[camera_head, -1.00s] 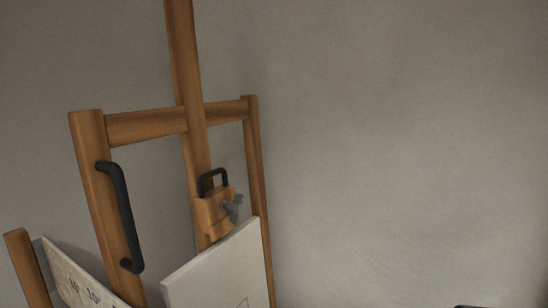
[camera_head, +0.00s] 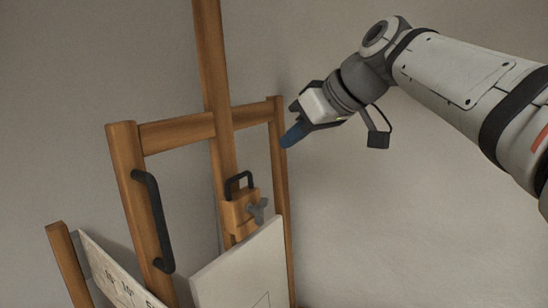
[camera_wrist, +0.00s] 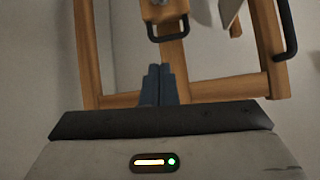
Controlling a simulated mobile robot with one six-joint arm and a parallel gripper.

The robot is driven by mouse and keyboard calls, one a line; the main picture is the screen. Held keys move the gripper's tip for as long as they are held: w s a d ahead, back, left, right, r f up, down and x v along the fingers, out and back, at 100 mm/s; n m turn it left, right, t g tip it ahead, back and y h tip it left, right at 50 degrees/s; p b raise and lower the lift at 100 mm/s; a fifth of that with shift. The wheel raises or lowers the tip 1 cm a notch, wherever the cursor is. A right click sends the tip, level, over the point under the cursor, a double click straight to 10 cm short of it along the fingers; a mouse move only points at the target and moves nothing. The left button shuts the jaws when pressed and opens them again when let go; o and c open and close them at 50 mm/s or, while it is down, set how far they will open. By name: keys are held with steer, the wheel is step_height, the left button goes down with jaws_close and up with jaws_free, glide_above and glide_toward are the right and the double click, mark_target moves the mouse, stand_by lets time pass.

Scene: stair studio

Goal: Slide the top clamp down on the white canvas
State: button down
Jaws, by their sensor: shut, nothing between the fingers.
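The top clamp (camera_head: 241,213) is a wooden block with a black loop handle and a grey wing knob, on the easel's central mast. It sits just above the top edge of the white canvas (camera_head: 245,268), with the knob close to that edge. In the wrist view the clamp (camera_wrist: 163,12) is at the top, upside down, with its black handle. My gripper (camera_head: 290,136) is up and to the right of the clamp, apart from it, in front of the easel's right post. Its blue fingers (camera_wrist: 158,84) are together and empty.
A board with printed numbers (camera_head: 115,272) leans at lower left. The wall to the right is bare.

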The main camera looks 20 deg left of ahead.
step_height(320, 180, up, 3)
steer(key=a+n, duration=0.1)
steer(key=a, duration=0.1)
steer(key=p, duration=0.2)
glide_above(235, 194)
steer(key=d, duration=0.3)
steer(key=shift+g+y, duration=0.3)
steer(key=shift+y, duration=0.1)
steer(key=f, duration=0.8)
steer(key=shift+s+a+f, duration=0.1)
steer(key=shift+s+f, duration=0.2)
steer(key=shift+f, duration=0.8)
steer(key=shift+n, duration=0.3)
steer(key=f+b, duration=0.4)
steer(key=b, duration=0.1)
steer(key=shift+d+f, duration=0.2)
steer(key=shift+f, duration=0.1)
steer(key=shift+r, duration=0.1)
